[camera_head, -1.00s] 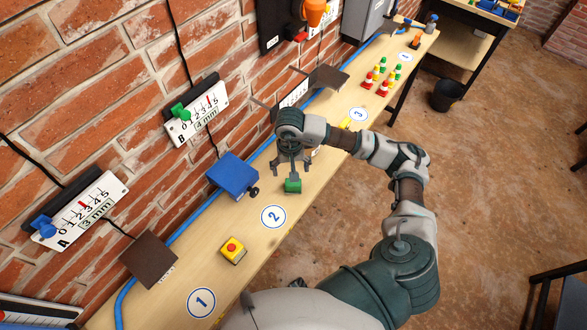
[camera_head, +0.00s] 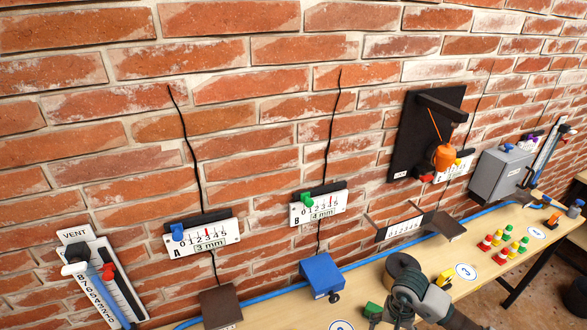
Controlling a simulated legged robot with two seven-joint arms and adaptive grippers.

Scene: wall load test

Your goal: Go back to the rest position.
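My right gripper (camera_head: 388,318) is low in the view, over the wooden bench, with its arm coming in from the lower right. Its fingers are small and partly cut off by the bottom edge, so I cannot tell whether they are open or shut. A small green block (camera_head: 372,309) shows right beside the fingers; I cannot tell whether they touch it. My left gripper is not in view.
The bench (camera_head: 470,283) runs along the brick wall. On it are a blue box (camera_head: 322,274), a brown plate (camera_head: 220,307), and several red, yellow and green pieces (camera_head: 505,245). Gauges A (camera_head: 202,240) and B (camera_head: 318,207) and a vent scale (camera_head: 102,280) hang on the wall.

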